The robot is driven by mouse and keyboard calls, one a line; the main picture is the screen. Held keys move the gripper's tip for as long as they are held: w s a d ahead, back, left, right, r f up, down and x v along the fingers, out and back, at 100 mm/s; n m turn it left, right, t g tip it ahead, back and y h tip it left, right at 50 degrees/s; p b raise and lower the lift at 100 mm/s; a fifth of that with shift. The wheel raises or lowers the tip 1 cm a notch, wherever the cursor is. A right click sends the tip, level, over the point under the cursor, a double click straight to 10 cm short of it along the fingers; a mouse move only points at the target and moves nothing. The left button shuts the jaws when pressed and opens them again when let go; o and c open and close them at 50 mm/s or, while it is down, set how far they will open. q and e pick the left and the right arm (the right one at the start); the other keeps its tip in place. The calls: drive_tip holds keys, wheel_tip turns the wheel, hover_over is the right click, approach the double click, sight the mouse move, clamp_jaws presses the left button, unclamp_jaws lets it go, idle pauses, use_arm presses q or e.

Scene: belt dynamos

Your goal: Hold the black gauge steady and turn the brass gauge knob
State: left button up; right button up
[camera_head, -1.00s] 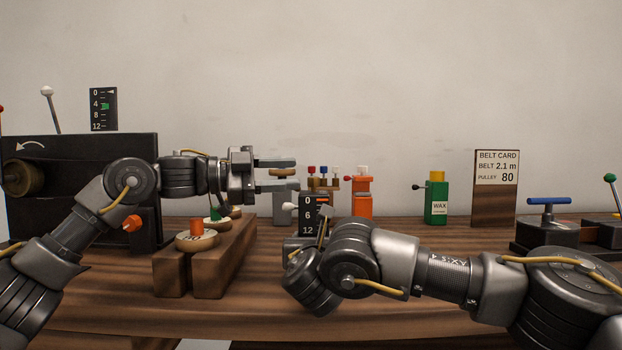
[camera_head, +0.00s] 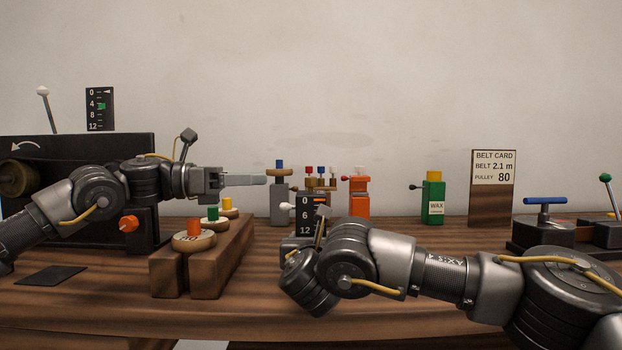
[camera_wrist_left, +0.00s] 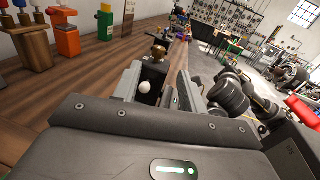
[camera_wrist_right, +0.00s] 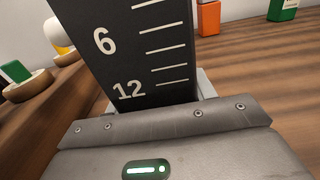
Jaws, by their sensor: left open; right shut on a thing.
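The black gauge (camera_head: 307,216) stands on the bench, with a 0, 6, 12 scale and an orange mark near the top. A white knob (camera_head: 287,206) sticks out on its left side. My right gripper (camera_wrist_right: 155,100) is shut on the gauge's lower part; my wrist hides the fingers in the head view. My left gripper (camera_head: 250,180) is open and empty, left of the gauge and apart from it, turned edge-on. In the left wrist view the gauge (camera_wrist_left: 153,76) and white knob (camera_wrist_left: 145,88) appear between its fingers. A brownish rounded piece (camera_wrist_left: 158,50) shows above; I cannot tell whether it belongs to the gauge.
A wooden rack (camera_head: 218,262) with capped pulleys lies below my left gripper. A grey post (camera_head: 279,200), an orange bottle (camera_head: 359,200) and a green wax bottle (camera_head: 434,200) stand behind. The belt card (camera_head: 494,195) is at right. Bench between wax bottle and card is clear.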

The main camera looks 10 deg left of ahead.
sight(311, 178)
use_arm(q)
drive_tip(key=shift+a+m, duration=0.1)
drive_tip(key=shift+m, duration=0.2)
drive_tip(key=x, duration=1.2)
drive_tip(key=shift+c, duration=0.3)
clamp_jaws()
